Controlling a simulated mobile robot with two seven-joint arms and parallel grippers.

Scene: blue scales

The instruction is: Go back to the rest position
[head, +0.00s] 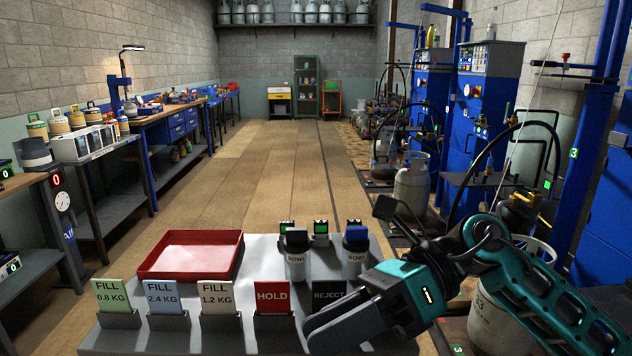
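My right gripper (330,322) is at the lower right, at the end of my teal and black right arm. It is over the front right part of the grey table (262,262), in front of the REJECT card (328,291), and hides part of it. The fingers are dark and seen from the side, so I cannot tell whether they are open or shut. No held thing shows. My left gripper is not in view.
A red tray (190,270) sits at the table's back left. FILL cards (162,299) and a HOLD card (272,298) stand along the front. Two BOWL cups (297,265) stand behind. Workbenches line the left, blue machines (478,110) the right. The middle floor is clear.

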